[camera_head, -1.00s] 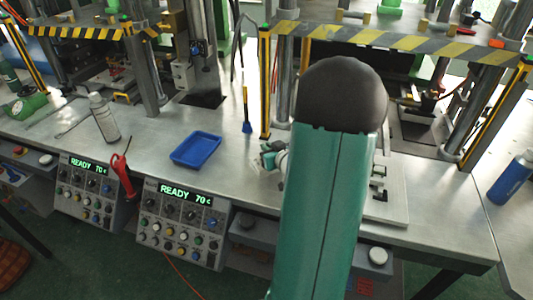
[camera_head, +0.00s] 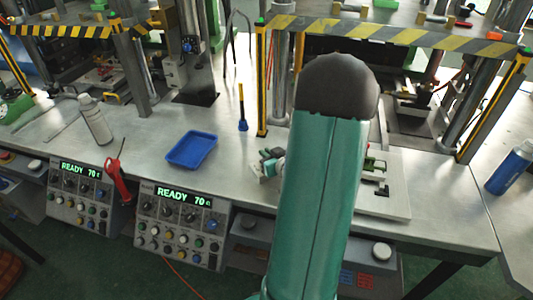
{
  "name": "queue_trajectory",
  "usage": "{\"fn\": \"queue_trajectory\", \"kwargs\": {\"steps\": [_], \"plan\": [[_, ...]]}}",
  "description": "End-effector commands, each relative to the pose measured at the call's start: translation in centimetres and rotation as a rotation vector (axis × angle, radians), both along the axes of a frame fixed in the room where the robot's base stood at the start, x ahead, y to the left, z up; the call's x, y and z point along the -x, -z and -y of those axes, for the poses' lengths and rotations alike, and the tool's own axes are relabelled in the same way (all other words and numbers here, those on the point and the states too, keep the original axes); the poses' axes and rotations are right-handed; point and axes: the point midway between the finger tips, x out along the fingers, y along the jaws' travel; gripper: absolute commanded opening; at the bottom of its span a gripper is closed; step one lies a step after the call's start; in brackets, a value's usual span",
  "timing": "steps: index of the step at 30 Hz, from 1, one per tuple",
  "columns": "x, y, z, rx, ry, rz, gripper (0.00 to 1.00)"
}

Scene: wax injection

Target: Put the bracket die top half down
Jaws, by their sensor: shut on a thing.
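My own green arm link with its dark rounded end stands in the middle of the view and hides what lies behind it. My gripper cannot be made out; the jaws and anything in them are hidden. A small green, white and dark piece (camera_head: 268,163) shows just left of the arm, low over the bench; I cannot tell what it is. Right of the arm, a pale flat plate (camera_head: 397,196) lies on the bench near its front edge. Small green and dark parts (camera_head: 375,165) show on it, partly covered. I cannot pick out the bracket die top half for sure.
A blue tray (camera_head: 191,150) lies on the metal bench (camera_head: 220,190), with clear surface around it. Two control boxes reading READY (camera_head: 180,222) stand at the front edge. A striped press frame (camera_head: 400,35) rises behind. A bottle (camera_head: 96,120) and a blue bottle (camera_head: 511,167) stand apart.

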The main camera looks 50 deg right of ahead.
Motion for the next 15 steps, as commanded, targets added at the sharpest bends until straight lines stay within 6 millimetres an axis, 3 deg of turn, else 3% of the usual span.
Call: {"fn": "queue_trajectory", "kwargs": {"steps": [3,4,7,15], "plan": [[0.12,0.28,0.18,0.001,0.003,0.001,0.00],[0.14,0.37,0.14,-0.001,0.003,-0.002,0.13],[0.09,0.34,0.14,0.000,0.003,-0.001,0.31],[-0.06,0.28,0.12,0.000,0.003,-0.001,0.31]]}}
